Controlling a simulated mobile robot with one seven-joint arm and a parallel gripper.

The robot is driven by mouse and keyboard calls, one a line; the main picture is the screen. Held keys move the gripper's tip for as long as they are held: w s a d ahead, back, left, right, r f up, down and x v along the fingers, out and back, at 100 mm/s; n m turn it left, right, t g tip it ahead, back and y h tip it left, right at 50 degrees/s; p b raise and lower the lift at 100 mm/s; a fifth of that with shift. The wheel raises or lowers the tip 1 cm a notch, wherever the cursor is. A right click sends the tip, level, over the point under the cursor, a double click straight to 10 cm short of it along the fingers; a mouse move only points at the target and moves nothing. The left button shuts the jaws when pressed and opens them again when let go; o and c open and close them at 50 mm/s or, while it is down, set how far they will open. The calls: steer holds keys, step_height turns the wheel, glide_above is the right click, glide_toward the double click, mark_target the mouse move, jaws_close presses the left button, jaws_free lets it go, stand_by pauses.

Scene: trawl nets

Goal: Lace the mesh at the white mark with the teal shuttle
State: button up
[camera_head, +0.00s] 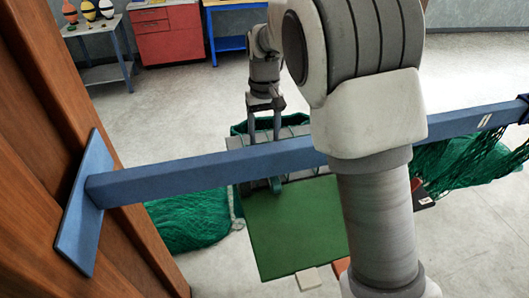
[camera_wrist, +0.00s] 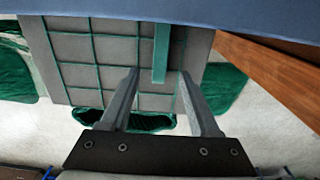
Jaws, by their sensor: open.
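The teal shuttle (camera_wrist: 161,48) is a flat strip in front of a grey panel with green grid lines (camera_wrist: 82,45). In the wrist view its near end lies between the spread fingers of my gripper (camera_wrist: 158,76), with gaps on both sides. My gripper is open and holds nothing. In the head view my gripper (camera_head: 264,128) points down behind a blue beam (camera_head: 215,170), which hides its fingertips. A small teal piece (camera_head: 276,185) shows just below the beam. Green netting (camera_head: 465,160) hangs from the beam at the right, below a white mark (camera_head: 486,121) of short strokes.
A green board (camera_head: 295,230) lies below the beam. Green netting (camera_head: 190,220) is heaped on the floor at the left. A wooden post (camera_head: 85,150) carries the beam's plate. A red cabinet (camera_head: 168,33) and a shelf with floats (camera_head: 90,42) stand behind. My arm hides the middle.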

step_height(320, 180, down, 7)
stand_by(0.3)
jaws_close()
stand_by(0.3)
